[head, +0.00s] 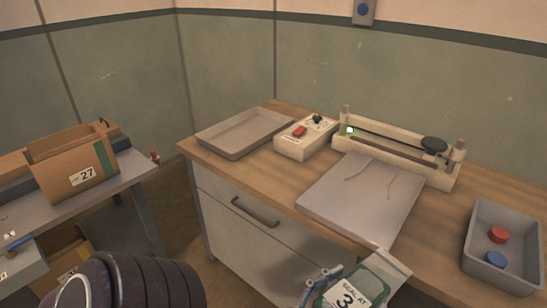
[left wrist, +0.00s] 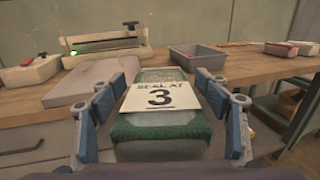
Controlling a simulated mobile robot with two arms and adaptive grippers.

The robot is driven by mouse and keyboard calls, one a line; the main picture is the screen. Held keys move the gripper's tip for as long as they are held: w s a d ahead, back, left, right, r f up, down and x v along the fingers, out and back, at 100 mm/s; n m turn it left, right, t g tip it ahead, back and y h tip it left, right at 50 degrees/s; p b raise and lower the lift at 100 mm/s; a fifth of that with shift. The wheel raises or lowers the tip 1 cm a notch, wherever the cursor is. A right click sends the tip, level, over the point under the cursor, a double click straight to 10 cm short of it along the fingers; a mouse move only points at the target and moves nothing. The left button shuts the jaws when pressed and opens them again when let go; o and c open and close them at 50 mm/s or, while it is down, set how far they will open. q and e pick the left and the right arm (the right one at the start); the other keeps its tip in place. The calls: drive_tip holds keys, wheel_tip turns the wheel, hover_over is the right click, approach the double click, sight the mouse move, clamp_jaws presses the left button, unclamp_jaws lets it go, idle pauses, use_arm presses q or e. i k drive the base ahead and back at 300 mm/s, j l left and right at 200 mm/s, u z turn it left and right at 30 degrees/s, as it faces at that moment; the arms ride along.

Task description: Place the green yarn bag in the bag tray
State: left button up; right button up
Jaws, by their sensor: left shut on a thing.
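The green yarn bag (head: 372,283) is a clear pouch with green contents and a white label reading "SEAL AT 3". My left gripper (head: 321,284) is shut on it, beside the front edge of the wooden bench. In the left wrist view the bag (left wrist: 160,128) lies between the blue finger pads, label towards the camera. An empty shallow grey tray (head: 236,149) sits at the bench's far left end. A deeper grey tray (head: 471,264) at the right holds a red and a blue round piece. I cannot tell which is the bag tray. My right gripper is not in view.
A heat sealer (head: 385,155) with a lit green lamp stands at the back of the bench, behind a flat grey plate (head: 345,207). A switch box (head: 304,139) with a red button is left of it. A side table with a cardboard box (head: 75,172) stands left.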

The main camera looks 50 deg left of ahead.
sight(238, 138)
drive_tip(key=k+j, duration=0.1)
drive_tip(key=j, duration=1.35)
drive_tip(key=k+j, duration=0.15)
drive_tip(key=j, duration=0.55)
